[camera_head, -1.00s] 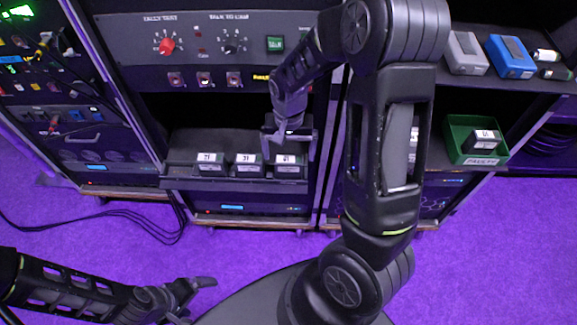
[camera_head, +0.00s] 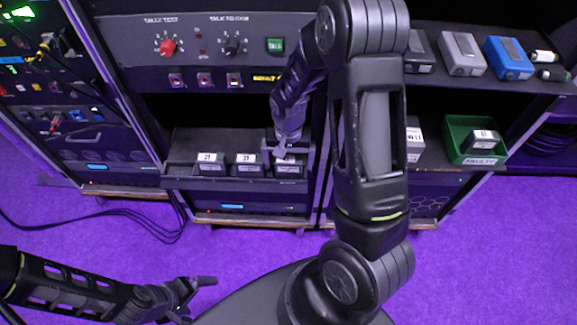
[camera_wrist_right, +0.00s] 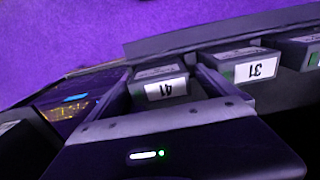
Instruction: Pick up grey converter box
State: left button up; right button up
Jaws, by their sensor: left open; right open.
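A grey box (camera_head: 462,54), which fits the grey converter box, sits on the upper right shelf between a dark box (camera_head: 419,52) and a blue box (camera_head: 510,57). My right gripper (camera_head: 284,152) is well to the left of it, down at the tray of black blocks. In the right wrist view my right gripper (camera_wrist_right: 163,76) is open, its fingers on either side of the black block labelled 41 (camera_wrist_right: 160,88). I cannot tell whether they touch it. My left gripper (camera_head: 198,288) is open and empty over the floor at the lower left.
Two other labelled black blocks (camera_head: 210,164) (camera_head: 248,165) stand in the tray (camera_head: 225,184). A green bin (camera_head: 456,150) with a labelled block is on the lower right shelf, beside a partly hidden grey labelled unit (camera_head: 414,143). Small cylinders (camera_head: 546,56) lie right of the blue box.

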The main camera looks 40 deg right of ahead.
jog(key=shift+c, duration=0.2)
jog(key=c, duration=1.7)
jog(key=shift+r, duration=0.15)
notch_tip(320, 180, up, 10)
jog(key=shift+f, duration=0.1)
dwell(0.3)
